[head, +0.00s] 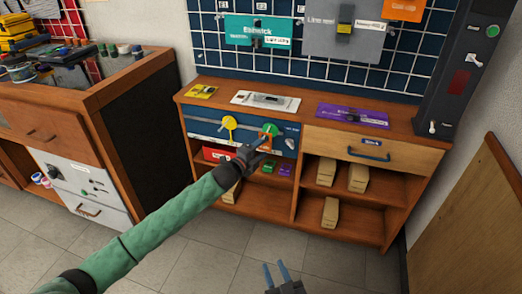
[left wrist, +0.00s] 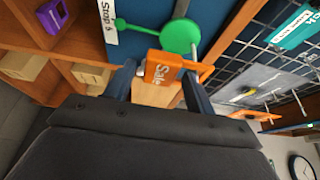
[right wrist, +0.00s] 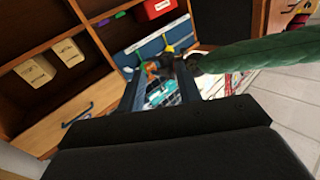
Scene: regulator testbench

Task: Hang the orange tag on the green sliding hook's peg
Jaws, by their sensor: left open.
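The green sliding hook (head: 270,129) is a round disc at the right end of the blue drawer-like panel. It also shows in the left wrist view (left wrist: 180,36) with a grey peg (left wrist: 195,42) beside it. The orange tag (left wrist: 163,66), lettered "Safe", is just below the disc, near the peg; I cannot tell whether its hole is around the peg. My left gripper (head: 262,146) is open, its fingers (left wrist: 160,82) on either side of the tag. My right gripper (head: 276,266) is open and empty, low in front of the bench.
A yellow hook (head: 229,122) is on the same panel, left of the green one. A grey instrument (head: 265,100) and purple label plate (head: 352,116) lie on the bench top. Floor in front is clear.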

